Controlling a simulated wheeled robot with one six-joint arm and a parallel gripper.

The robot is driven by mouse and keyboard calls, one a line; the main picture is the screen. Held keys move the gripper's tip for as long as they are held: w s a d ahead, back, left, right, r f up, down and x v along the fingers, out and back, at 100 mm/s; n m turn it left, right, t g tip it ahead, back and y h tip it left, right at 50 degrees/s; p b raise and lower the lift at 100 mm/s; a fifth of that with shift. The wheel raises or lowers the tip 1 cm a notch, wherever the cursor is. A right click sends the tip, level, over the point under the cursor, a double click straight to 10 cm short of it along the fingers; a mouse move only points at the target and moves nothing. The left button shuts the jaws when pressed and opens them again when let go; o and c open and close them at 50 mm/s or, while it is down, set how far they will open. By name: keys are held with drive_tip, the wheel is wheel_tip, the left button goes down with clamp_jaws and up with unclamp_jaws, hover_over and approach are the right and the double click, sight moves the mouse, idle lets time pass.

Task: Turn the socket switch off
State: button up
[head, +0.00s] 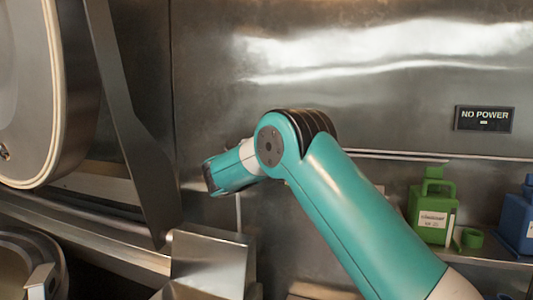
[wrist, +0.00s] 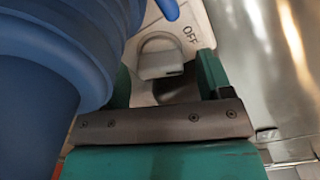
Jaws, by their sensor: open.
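In the wrist view a pale socket housing (wrist: 200,22) carries the printed word OFF. A rounded grey part (wrist: 160,62) with a raised rim sits on it, between the fingers of my gripper (wrist: 164,78). My gripper is open, with one teal finger on each side of that part; I cannot tell whether either finger touches it. A small blue piece (wrist: 168,9) shows at the top edge, partly cut off; I cannot tell whether it is the switch handle. In the head view the end of my arm (head: 216,178) points left, and the socket is not clearly visible there.
A large blue ribbed body (wrist: 60,50) fills the left of the wrist view, close to the left finger. A NO POWER panel (head: 485,119) hangs on the steel wall. Green (head: 433,212) and blue (head: 518,222) containers stand on the right shelf. A large round lid (head: 25,90) stands at left.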

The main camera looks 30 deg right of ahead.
drive_tip(key=shift+w+d, duration=0.35)
drive_tip(key=shift+d, duration=0.1)
drive_tip(key=c, duration=0.9)
drive_tip(key=shift+f+b, duration=0.35)
drive_tip(key=shift+b, duration=0.65)
drive_tip(key=n+b, duration=0.1)
drive_tip(key=b, duration=0.2)
drive_tip(key=shift+f, duration=0.15)
drive_tip(key=shift+r+n+b, duration=0.35)
drive_tip(key=shift+n+b, duration=0.65)
drive_tip(key=shift+b, duration=0.2)
